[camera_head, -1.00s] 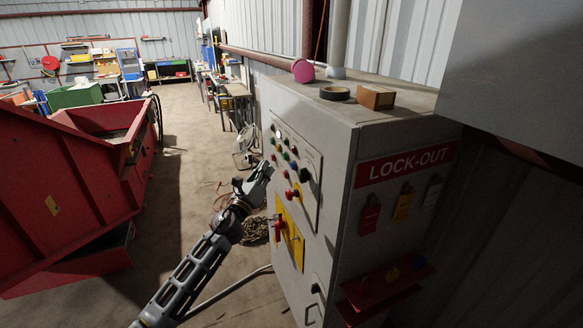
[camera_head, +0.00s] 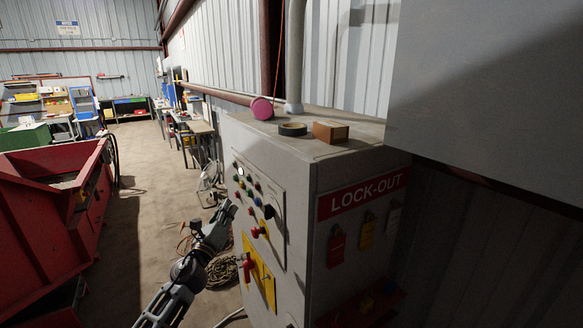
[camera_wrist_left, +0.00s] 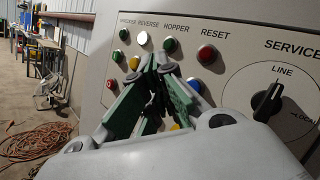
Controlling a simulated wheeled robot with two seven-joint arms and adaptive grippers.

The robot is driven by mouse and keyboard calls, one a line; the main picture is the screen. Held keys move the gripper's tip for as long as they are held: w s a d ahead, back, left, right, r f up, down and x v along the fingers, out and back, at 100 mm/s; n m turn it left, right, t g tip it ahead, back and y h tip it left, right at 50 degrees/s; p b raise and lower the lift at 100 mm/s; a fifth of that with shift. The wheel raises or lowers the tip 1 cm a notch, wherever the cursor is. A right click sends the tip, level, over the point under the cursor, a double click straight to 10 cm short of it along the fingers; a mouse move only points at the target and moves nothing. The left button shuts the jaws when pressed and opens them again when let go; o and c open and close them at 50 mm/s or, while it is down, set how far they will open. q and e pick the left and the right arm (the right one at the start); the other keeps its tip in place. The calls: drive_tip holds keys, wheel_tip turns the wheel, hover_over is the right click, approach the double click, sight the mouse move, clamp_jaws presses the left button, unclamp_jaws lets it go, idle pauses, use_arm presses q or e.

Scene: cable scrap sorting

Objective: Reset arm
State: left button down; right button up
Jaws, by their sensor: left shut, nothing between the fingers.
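My left gripper (camera_head: 228,212) is in front of the control panel on the grey cabinet, at the panel's left side. In the left wrist view its green-padded fingers (camera_wrist_left: 161,67) are shut, with nothing between them. The fingertips overlap the panel below the green HOPPER button (camera_wrist_left: 169,45); whether they touch it I cannot tell. A lit white button (camera_wrist_left: 142,38) sits under REVERSE and a red button (camera_wrist_left: 207,54) under RESET. A black selector knob (camera_wrist_left: 268,102) under SERVICE points toward LINE. The fingers partly hide the lower buttons. My right gripper is not in view.
The grey cabinet (camera_head: 290,170) carries a black tape roll (camera_head: 292,129), a brown block (camera_head: 330,132) and a pink cylinder (camera_head: 262,108) on top. A red isolator handle (camera_head: 246,266) projects from its front. A red container (camera_head: 45,220) stands left, with open floor (camera_head: 140,215) between.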

use_arm(q)
drive_tip(key=w+a+f+n+g+y, duration=0.2)
drive_tip(key=a+f+n, duration=0.3)
drive_tip(key=f+n, duration=0.55)
drive_tip(key=w+a+f+n+g+y, duration=0.1)
drive_tip(key=a+f+n+g+y, duration=0.2)
drive_tip(key=a+f+n, duration=0.75)
drive_tip(key=s+d+f+n+g+y, duration=0.1)
drive_tip(key=s+f+n+g, duration=0.35)
drive_tip(key=f, duration=1.15)
drive_tip(key=s+f+g, duration=0.1)
drive_tip(key=s+f, duration=0.7)
drive_tip(key=f, duration=0.7)
drive_tip(key=s+d+f+n+g, duration=0.1)
drive_tip(key=s+f+n+g, duration=0.15)
drive_tip(key=s+f, duration=0.95)
drive_tip(key=s+d+f+n+g, duration=0.1)
drive_tip(key=s+d+f+g, duration=0.15)
drive_tip(key=s+f, duration=0.95)
drive_tip(key=s+d+f+g, duration=0.1)
drive_tip(key=s+d, duration=0.1)
drive_tip(key=s, duration=0.8)
drive_tip(key=s+d+f+g, duration=0.1)
drive_tip(key=s+d+g, duration=0.1)
drive_tip(key=s, duration=0.8)
drive_tip(key=s+d+f+g+h, duration=0.1)
drive_tip(key=s+d+f, duration=0.1)
drive_tip(key=s, duration=0.9)
drive_tip(key=shift+d, duration=0.7)
